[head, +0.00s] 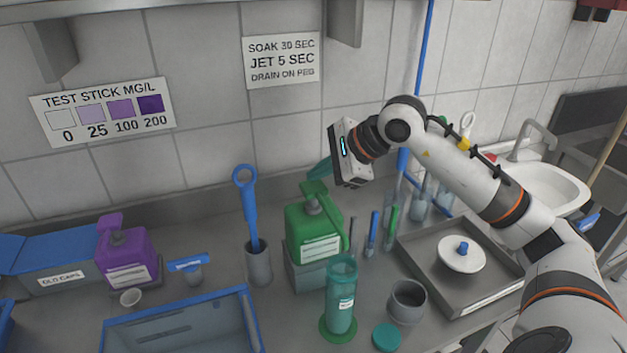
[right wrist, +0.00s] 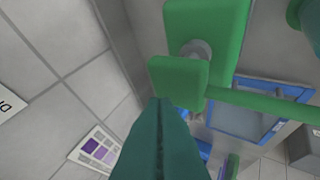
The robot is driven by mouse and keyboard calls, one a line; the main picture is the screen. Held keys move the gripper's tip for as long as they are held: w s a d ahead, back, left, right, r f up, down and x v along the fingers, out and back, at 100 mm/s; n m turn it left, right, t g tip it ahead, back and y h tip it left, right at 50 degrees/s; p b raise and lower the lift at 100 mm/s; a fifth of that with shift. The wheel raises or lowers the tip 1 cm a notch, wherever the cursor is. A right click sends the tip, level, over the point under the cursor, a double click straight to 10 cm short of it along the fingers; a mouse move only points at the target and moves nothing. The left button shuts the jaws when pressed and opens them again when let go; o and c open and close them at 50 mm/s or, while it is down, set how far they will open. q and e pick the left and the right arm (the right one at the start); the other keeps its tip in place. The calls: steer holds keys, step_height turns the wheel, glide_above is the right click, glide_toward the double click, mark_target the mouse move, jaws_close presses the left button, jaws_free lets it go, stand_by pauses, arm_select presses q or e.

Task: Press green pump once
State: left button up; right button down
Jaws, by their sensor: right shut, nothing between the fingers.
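The green pump bottle (head: 313,237) stands on a grey block at the back of the counter, with its green pump head (head: 314,188) on top. My right gripper (head: 318,170) is shut and empty, its teal fingers just above the pump head in the head view. In the right wrist view the shut fingertips (right wrist: 162,101) overlap the near edge of the pump head (right wrist: 180,82). I cannot tell whether they touch it. The grey pump stem (right wrist: 197,50) shows between head and bottle. My left gripper is not in view.
A purple pump bottle (head: 129,258) stands to the left, with a blue brush (head: 246,200) in a grey holder between. A green cylinder (head: 342,300) stands in front of the green pump. A blue-rimmed tray (head: 180,313) lies front left. A metal tray (head: 420,265) lies right.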

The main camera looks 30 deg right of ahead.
steer(key=shift+r, duration=0.15)
steer(key=shift+r+p, duration=1.8)
steer(key=shift+r, duration=0.75)
steer(key=shift+f, duration=0.1)
